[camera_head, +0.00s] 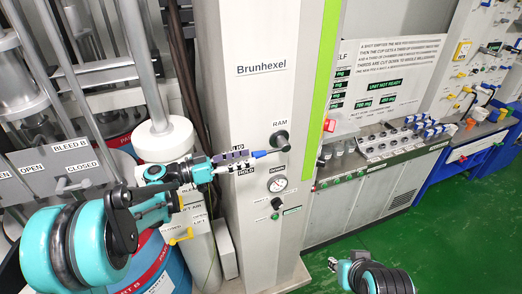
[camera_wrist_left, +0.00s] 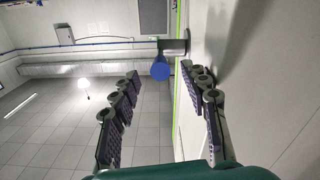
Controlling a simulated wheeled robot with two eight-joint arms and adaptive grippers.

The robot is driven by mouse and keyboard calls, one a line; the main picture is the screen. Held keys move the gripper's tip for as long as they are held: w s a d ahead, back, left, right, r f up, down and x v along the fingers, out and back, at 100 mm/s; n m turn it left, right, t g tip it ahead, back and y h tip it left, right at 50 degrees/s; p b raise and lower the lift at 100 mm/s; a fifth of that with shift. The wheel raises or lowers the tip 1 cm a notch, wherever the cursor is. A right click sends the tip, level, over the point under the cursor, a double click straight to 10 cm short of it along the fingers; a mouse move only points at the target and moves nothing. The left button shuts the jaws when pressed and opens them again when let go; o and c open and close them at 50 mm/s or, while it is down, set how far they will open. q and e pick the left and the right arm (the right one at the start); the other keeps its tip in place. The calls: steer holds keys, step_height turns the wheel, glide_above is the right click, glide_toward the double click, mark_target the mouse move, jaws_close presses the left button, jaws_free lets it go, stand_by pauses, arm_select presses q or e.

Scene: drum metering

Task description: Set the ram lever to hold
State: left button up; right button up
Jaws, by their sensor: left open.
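The ram lever (camera_head: 259,154) has a blue tip and a dark round hub below the word RAM on the white Brunhexel column. Its arm points left and slightly down from the hub. Labels beside it include HOLD (camera_head: 246,171) and DOWN (camera_head: 277,168); another label at the upper left is partly covered. My left gripper (camera_head: 236,162) is open, just left of the blue tip. In the left wrist view, the blue tip (camera_wrist_left: 160,70) shows between the fingertips of the left gripper (camera_wrist_left: 159,72), apparently without contact. My right gripper (camera_head: 340,266) is low at the right; its fingers are unclear.
A round gauge (camera_head: 277,184) and a small black knob (camera_head: 276,203) sit below the lever on the column (camera_head: 262,100). A bench with several valves (camera_head: 400,140) stands to the right. Drums and pipes are at the left. Green floor (camera_head: 460,220) is clear at the right.

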mark_target(261, 152)
arm_select(q)
steer(key=x, duration=0.6)
steer(key=shift+a, duration=0.1)
jaws_close()
